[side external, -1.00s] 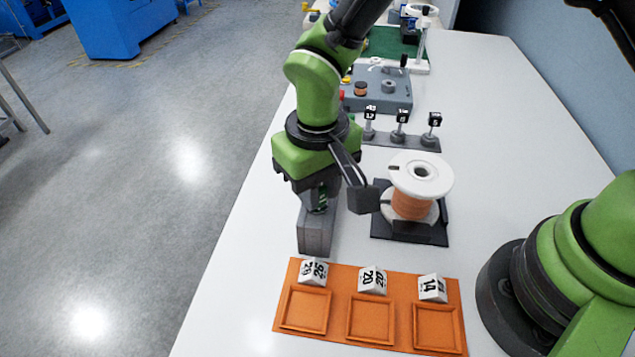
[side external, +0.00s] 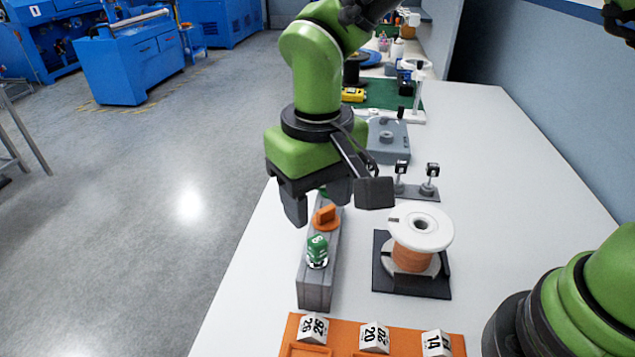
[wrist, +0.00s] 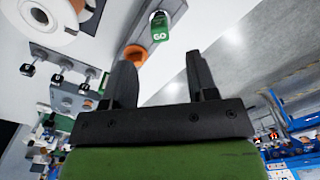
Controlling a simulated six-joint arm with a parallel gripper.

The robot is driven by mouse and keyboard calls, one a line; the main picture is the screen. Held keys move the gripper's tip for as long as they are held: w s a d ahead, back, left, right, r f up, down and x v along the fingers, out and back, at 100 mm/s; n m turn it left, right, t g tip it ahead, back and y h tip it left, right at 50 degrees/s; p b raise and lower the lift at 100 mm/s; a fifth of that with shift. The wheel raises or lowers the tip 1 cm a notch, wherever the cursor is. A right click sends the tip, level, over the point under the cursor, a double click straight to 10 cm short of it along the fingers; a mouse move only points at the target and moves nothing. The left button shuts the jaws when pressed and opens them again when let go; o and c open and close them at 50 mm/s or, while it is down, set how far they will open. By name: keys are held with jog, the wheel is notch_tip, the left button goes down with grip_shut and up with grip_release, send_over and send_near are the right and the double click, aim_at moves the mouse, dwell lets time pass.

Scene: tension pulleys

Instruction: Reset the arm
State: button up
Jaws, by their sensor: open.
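My gripper (side external: 318,200) is open and empty. In the side view it hangs above the far part of a long grey block (side external: 318,283). A green piece marked with a number (side external: 317,250) stands on the block, with an orange knob (side external: 326,217) just behind it. In the wrist view my gripper's two dark fingers (wrist: 160,85) are spread apart. The green piece (wrist: 160,27) and the orange knob (wrist: 134,54) show beyond them. My fingers touch neither piece as far as I can see.
A white spool with copper winding (side external: 412,258) sits on a black stand right of the grey block. An orange tray (side external: 340,338) with numbered white blocks lies in front. Posts with black tags (side external: 428,180) and a grey box (side external: 389,145) stand behind.

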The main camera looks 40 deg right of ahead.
jog(key=shift+r, duration=1.1)
jog(key=shift+d+r, duration=0.15)
jog(key=shift+r, duration=0.1)
jog(key=s+d+r+m+t+y, duration=0.2)
jog(key=s+d+r+m+t, duration=0.2)
jog(key=s+d+r+t, duration=0.3)
jog(key=s+d+r, duration=0.4)
jog(key=s+d, duration=0.3)
jog(key=shift+d+r, duration=0.35)
jog(key=shift+r, duration=0.05)
